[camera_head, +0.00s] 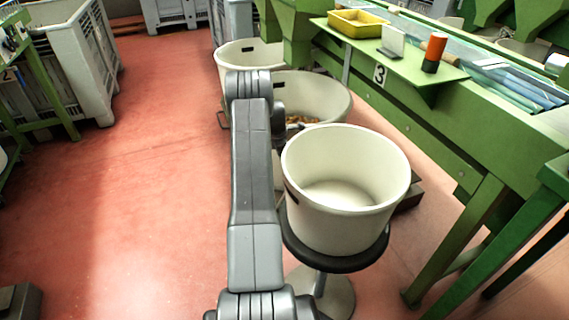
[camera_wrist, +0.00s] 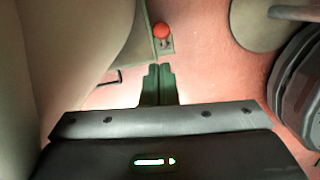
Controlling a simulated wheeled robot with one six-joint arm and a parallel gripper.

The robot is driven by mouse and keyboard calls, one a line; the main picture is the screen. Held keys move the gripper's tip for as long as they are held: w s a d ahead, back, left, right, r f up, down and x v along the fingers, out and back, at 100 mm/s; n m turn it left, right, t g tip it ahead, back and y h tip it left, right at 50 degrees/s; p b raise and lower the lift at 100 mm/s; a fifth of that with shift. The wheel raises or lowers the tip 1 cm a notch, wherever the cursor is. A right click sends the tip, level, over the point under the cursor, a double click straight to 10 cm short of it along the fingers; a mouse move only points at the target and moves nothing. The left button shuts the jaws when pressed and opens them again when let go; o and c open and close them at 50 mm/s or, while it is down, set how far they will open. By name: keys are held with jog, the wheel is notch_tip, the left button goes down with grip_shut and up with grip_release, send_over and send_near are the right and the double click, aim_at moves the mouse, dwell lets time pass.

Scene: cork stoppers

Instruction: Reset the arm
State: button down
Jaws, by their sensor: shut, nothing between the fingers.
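My arm stretches forward from the bottom centre in the head view, and its far end is hidden behind the links. In the wrist view my gripper (camera_wrist: 159,70) is shut, with its two dark fingers together and nothing between them. It points at the red floor (camera_wrist: 215,75). A pale curved wall (camera_wrist: 60,50) fills the left side of the wrist view, close to the gripper.
A white bucket (camera_head: 340,225) stands on a round black stool (camera_head: 370,257) right of my arm. Bins (camera_head: 335,95) stand behind it, one holding cork-coloured pieces. A green machine (camera_head: 440,140) lines the right. Open floor (camera_head: 130,200) lies left.

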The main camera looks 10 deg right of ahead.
jog(key=shift+a+r, duration=0.1)
jog(key=shift+r, duration=0.15)
